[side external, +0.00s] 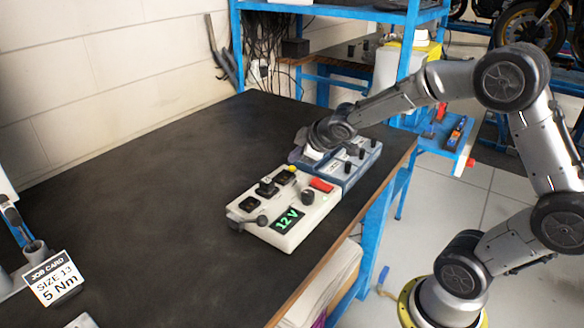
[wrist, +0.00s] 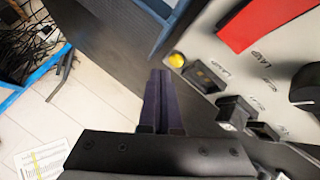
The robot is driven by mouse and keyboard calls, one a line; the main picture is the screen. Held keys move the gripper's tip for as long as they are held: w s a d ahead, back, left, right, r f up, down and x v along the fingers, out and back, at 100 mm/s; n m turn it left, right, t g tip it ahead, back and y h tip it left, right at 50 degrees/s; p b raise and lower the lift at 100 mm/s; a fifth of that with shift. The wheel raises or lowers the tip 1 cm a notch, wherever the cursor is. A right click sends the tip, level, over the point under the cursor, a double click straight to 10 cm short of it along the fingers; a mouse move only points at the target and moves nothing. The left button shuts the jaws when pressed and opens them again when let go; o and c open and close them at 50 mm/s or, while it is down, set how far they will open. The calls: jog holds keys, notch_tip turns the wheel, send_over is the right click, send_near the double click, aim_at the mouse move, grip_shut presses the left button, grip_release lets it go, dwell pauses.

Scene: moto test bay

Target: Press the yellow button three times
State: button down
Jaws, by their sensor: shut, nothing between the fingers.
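The yellow button (wrist: 177,60) sits near the corner of a pale control box (wrist: 205,45). In the side external view the button (side external: 292,169) is a small yellow spot at the far edge of the box (side external: 318,209). My gripper (wrist: 160,74) is shut and empty. In the wrist view its fingertips appear just left of and below the button, with a visible gap in the picture. In the side external view my gripper (side external: 298,156) is low, just beyond the button; its height above the box is hard to judge.
The box also carries a red switch (side external: 321,185), a black knob (side external: 308,197), black switches and a 12V display (side external: 288,219). A blue-grey box with black knobs (side external: 345,165) stands close behind. A job card (side external: 54,279) stands at the left. The dark bench (side external: 150,180) is mostly clear.

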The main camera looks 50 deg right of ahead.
jog(key=shift+f, duration=0.1)
jog(key=shift+f, duration=0.3)
jog(key=shift+f, duration=0.4)
dwell(1.0)
jog(key=shift+r, duration=0.8)
jog(key=shift+r, duration=0.1)
jog(key=shift+r, duration=2.4)
jog(key=shift+r, duration=0.15)
dwell(0.6)
